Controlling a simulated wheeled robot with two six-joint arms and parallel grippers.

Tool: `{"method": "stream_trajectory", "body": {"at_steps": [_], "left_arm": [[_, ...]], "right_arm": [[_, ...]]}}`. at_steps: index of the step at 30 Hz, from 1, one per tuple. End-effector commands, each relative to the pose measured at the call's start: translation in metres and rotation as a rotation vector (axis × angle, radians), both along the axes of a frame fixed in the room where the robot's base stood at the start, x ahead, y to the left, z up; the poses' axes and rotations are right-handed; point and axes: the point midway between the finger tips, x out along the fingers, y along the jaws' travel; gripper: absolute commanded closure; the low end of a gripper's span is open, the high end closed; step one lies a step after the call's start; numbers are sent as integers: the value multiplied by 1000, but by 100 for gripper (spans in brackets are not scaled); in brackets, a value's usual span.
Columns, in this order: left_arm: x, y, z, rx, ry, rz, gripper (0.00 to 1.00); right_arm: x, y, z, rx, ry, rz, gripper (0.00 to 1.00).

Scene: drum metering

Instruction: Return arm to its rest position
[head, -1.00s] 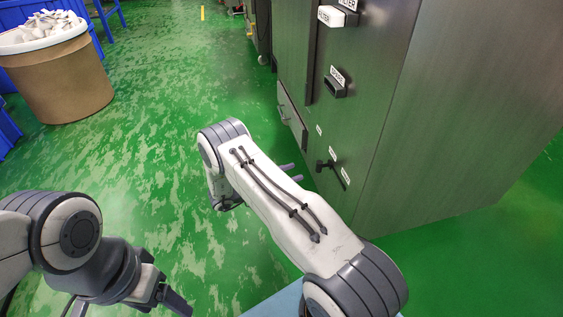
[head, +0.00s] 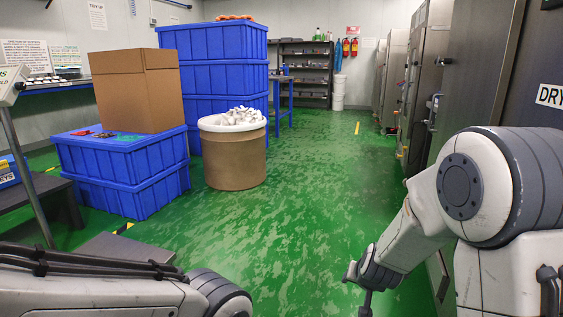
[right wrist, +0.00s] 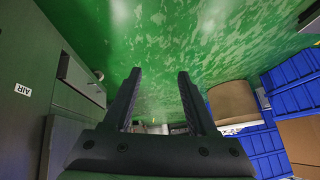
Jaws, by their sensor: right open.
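My right arm (head: 475,187) stands folded at the right of the head view, in front of the grey cabinets. My right gripper (head: 366,290) hangs low at its end, over the green floor. In the right wrist view the two dark fingers of the right gripper (right wrist: 160,95) are apart with nothing between them. My left arm (head: 90,290) lies along the lower left edge of the head view. Its gripper is not visible.
A cardboard drum (head: 236,165) heaped with white pieces stands on the floor. Blue crates (head: 125,165) with a cardboard box (head: 138,90) on top stand to its left. Grey cabinets (head: 480,80) line the right side. The green floor (head: 300,220) between is clear.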

Motion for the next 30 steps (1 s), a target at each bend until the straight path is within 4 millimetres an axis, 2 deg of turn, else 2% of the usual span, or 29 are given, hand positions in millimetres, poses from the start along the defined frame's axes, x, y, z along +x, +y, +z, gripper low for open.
{"method": "stream_trajectory", "body": {"at_steps": [1,3,8,13,15,20,30], "left_arm": [[0,0,0,0,0,0,28],[0,0,0,0,0,0,28],[0,0,0,0,0,0,28],[0,0,0,0,0,0,28],[0,0,14,1,1,0,28],[0,0,33,0,0,0,28],[0,0,73,0,0,0,28]], "right_arm": [[-25,6,5,-2,54,64,42],[-57,11,6,-13,130,140,42],[-119,12,7,-52,277,261,42],[-177,3,8,-109,413,351,42],[-182,21,28,-117,425,412,42],[-201,57,58,-127,450,534,42],[-260,117,122,-162,512,809,42]]}}
